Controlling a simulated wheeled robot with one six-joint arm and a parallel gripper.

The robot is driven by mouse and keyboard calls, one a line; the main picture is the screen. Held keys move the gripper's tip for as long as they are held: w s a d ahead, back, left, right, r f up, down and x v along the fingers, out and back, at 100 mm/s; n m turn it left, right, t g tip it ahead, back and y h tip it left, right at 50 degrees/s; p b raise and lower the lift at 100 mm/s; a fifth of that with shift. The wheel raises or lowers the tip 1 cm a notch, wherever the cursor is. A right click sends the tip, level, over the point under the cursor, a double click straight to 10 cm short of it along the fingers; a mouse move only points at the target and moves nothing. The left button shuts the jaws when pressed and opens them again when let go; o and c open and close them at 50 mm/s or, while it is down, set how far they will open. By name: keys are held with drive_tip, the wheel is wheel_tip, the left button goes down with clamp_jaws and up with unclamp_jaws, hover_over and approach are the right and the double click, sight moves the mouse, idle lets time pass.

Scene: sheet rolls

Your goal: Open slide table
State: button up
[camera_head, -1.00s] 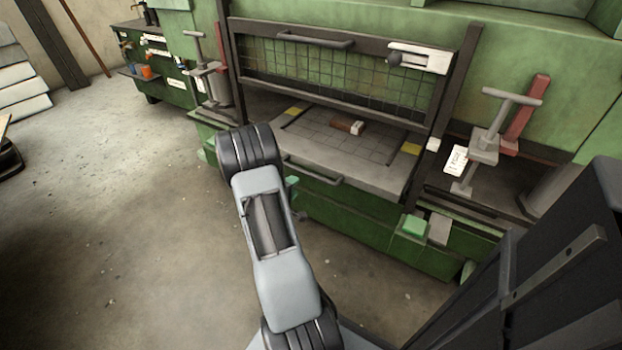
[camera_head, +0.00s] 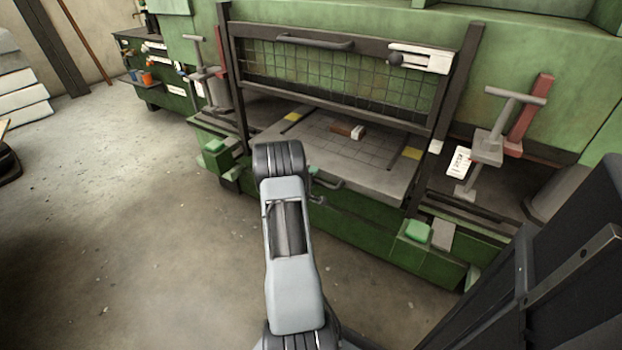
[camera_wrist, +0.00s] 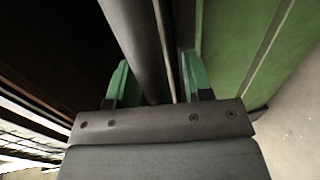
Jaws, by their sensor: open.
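The slide table (camera_head: 375,173) is a grey plate with grid lines in the green press, below the mesh guard. A small brown and white block (camera_head: 345,131) lies on it. Its dark bar handle (camera_head: 327,184) is at the front edge, its left part hidden by my arm. My gripper (camera_head: 313,171) is at that handle, mostly hidden behind my arm, with a bit of green finger showing. In the wrist view my gripper (camera_wrist: 157,84) has its two green fingers apart, with a grey bar (camera_wrist: 143,42), apparently the handle, running between them. Contact with the fingers cannot be told.
The mesh guard (camera_head: 330,70) with its own handle (camera_head: 315,42) stands above the table. Green button boxes (camera_head: 418,232) and (camera_head: 214,150) flank the front at right and left. Grey clamp posts stand at both sides. The concrete floor (camera_head: 130,240) at left is clear.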

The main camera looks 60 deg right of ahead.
drive_tip(key=shift+c, duration=0.2)
clamp_jaws()
drive_tip(key=shift+a, duration=0.1)
